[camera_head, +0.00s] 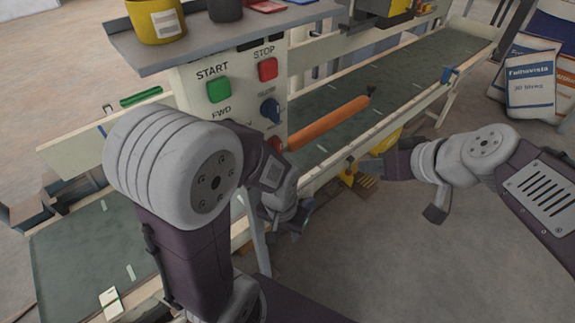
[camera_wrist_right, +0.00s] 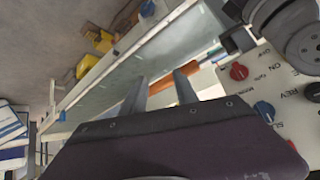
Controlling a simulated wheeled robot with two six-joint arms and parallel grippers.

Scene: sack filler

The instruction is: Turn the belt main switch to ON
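The control panel (camera_head: 240,75) carries a green START button, a red STOP button and a blue knob (camera_head: 269,110). A red knob (camera_head: 277,145), partly behind my left arm, sits low on the panel. In the right wrist view the red knob (camera_wrist_right: 238,71) is beside the ON and MAIN lettering; its pointer direction is too small to read. My left gripper (camera_head: 298,217) is below the panel, apart from the knob in the head view; its fingers are unclear. My right gripper (camera_wrist_right: 163,88) is open and empty, away from the panel near the conveyor's side.
An orange bar (camera_head: 330,122) runs along the conveyor belt (camera_head: 425,65) to the right of the panel. A shelf (camera_head: 195,45) above the panel holds a yellow pot (camera_head: 157,20). White sacks (camera_head: 530,80) stand at the right.

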